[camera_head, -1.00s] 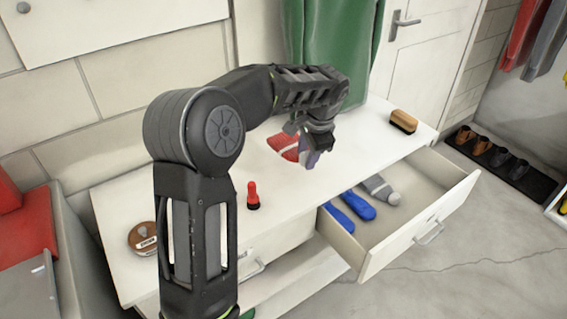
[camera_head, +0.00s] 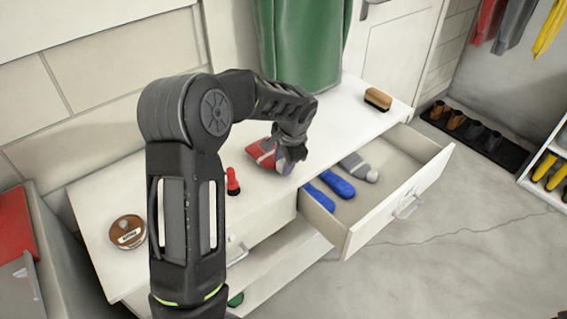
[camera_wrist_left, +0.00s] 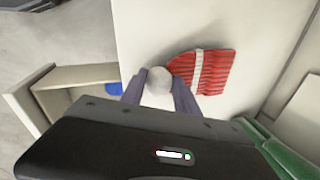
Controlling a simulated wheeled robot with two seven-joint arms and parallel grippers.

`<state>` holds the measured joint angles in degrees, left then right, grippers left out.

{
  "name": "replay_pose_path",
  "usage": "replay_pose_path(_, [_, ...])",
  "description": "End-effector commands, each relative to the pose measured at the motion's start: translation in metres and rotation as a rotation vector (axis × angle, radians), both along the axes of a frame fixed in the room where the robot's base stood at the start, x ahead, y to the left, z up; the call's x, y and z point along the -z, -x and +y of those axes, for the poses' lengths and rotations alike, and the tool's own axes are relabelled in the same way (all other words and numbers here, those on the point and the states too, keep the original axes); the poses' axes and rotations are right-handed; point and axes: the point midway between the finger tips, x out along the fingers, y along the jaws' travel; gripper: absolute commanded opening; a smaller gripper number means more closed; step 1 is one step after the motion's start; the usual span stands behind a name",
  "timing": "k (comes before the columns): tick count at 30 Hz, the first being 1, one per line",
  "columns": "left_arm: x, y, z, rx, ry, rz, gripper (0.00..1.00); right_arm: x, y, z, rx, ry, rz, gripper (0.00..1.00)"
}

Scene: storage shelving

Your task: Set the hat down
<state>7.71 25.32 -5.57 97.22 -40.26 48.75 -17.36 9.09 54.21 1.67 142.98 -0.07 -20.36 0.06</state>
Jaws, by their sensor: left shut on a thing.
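The hat (camera_head: 261,155) is red with a white stripe and a pale pom-pom. My left gripper (camera_head: 288,160) is shut on its pom-pom end, over the white dresser top (camera_head: 335,121). In the left wrist view, the fingers (camera_wrist_left: 158,88) sit on both sides of the pom-pom (camera_wrist_left: 158,80), and the red knit body (camera_wrist_left: 212,72) extends to the right. The hat is at or close above the dresser top; I cannot tell whether it touches. My right gripper is not in view.
An open drawer (camera_head: 397,207) holds blue items (camera_head: 338,184) and a grey sock-like item (camera_head: 360,168). A red-and-black bottle (camera_head: 232,182), a round brown tin (camera_head: 127,231) and a brush (camera_head: 378,99) stand on the top. Green cloth (camera_head: 305,45) hangs behind.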

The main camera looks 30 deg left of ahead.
Motion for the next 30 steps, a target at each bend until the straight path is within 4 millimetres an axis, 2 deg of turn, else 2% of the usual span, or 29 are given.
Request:
replay_pose_path(3, [0.0086,-0.0001,0.0002,0.001,-0.001,0.000,0.00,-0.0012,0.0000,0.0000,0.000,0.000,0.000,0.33])
replay_pose_path(13, [0.0123,-0.0003,0.0000,0.000,0.000,-0.001,0.00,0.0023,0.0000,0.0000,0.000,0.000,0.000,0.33])
replay_pose_path(14, [0.0115,-0.0002,0.0001,0.000,0.000,-0.001,0.38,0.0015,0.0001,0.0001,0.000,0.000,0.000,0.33])
replay_pose_path(21, [0.0109,-0.0002,0.0001,0.000,0.000,-0.001,0.58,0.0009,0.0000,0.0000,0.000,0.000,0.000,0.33])
replay_pose_path(30, [0.0089,-0.0003,0.0000,0.000,0.000,-0.001,0.58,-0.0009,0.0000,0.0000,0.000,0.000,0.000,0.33])
